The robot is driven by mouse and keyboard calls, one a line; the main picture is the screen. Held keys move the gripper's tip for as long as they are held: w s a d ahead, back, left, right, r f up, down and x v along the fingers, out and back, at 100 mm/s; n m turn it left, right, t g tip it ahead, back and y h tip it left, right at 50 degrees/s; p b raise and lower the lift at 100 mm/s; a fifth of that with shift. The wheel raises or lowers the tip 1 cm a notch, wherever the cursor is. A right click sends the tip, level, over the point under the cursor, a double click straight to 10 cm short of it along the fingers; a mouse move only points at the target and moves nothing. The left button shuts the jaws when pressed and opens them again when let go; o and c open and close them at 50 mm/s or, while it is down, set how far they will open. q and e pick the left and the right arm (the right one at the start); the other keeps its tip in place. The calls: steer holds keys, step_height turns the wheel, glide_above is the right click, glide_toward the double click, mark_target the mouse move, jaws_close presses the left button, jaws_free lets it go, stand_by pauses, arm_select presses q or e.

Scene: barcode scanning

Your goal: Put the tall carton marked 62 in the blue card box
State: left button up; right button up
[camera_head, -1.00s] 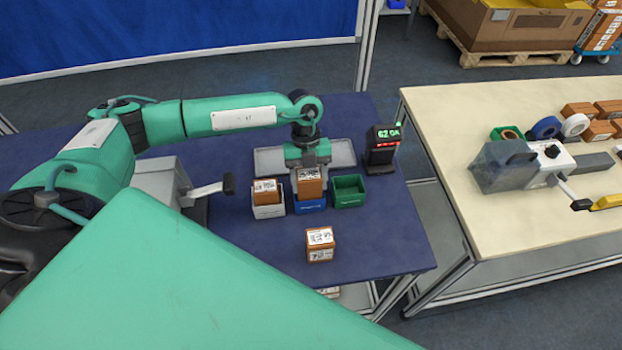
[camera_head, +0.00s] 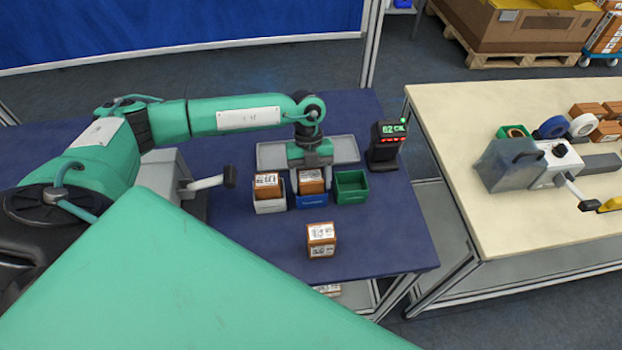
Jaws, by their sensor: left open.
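A brown carton (camera_head: 311,182) with a white label stands in the blue card box (camera_head: 311,200), its upper part above the rim. Its number is too small to read. My left gripper (camera_head: 311,170) points down at this carton from behind and above, jaws open around its upper end. Whether a finger still touches it I cannot tell. The scanner stand (camera_head: 385,146) behind on the right has a lit green display that seems to read 62 OK. My right gripper is not in view.
A white box (camera_head: 270,206) holding another carton (camera_head: 267,188) stands left of the blue one. An empty green box (camera_head: 351,189) stands right. Another carton (camera_head: 321,239) stands in front on the blue table. A grey tray (camera_head: 346,150) lies behind the boxes.

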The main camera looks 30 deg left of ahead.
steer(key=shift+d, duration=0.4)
arm_select(q)
steer(key=shift+r, duration=0.15)
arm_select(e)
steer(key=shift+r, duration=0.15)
arm_select(q)
steer(key=shift+r+p, duration=1)
steer(key=shift+r, duration=0.25)
steer(key=shift+r+p, duration=0.65)
steer(key=shift+r, duration=0.35)
steer(key=shift+r+p, duration=1.05)
steer(key=shift+r, duration=0.45)
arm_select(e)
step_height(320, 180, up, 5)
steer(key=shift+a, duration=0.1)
